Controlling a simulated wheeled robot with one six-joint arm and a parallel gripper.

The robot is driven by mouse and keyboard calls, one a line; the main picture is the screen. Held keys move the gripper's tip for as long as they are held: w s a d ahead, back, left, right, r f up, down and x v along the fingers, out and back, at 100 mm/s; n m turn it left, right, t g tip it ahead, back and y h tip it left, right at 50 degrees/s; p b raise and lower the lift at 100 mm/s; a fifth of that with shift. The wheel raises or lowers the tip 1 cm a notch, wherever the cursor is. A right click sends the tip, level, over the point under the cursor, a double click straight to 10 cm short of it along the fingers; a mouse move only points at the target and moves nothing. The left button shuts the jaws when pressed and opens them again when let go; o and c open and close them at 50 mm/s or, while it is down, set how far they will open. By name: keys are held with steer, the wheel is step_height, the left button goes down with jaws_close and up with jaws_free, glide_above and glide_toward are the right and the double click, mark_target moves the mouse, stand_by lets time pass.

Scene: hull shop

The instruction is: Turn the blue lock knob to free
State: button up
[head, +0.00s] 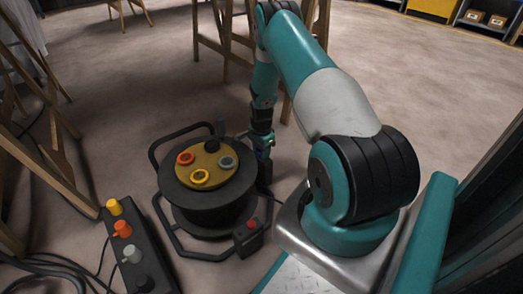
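A black cable reel (178,196) stands on the floor left of my arm in the head view. Its yellow top disc carries a red ring (186,158), a yellow ring (200,177), a grey ring (228,163) and a very dark, perhaps navy, round part (211,145). I cannot tell whether that dark part is the blue lock knob. No clearly blue knob stands out. My gripper (262,152) points down just right of the reel's top, close to its rim. Its fingers are too small and dark to show whether they are open, or whether they touch anything.
A small black box with a red button (250,226) sits at the reel's front right, by its tube frame. A black strip with coloured plugs (132,254) lies at the lower left among cables. Wooden trestles (228,45) stand behind. Open concrete floor (130,75) lies beyond the reel.

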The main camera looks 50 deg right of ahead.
steer(key=shift+c, duration=0.8)
steer(key=shift+r+p, duration=0.1)
steer(key=shift+p, duration=0.2)
steer(key=shift+n+p, duration=0.55)
steer(key=shift+n, duration=0.25)
steer(key=shift+n+p, duration=0.95)
steer(key=shift+n, duration=0.25)
steer(key=n+p, duration=0.2)
steer(key=n, duration=0.4)
steer(key=shift+p, duration=0.35)
steer(key=shift+n, duration=0.3)
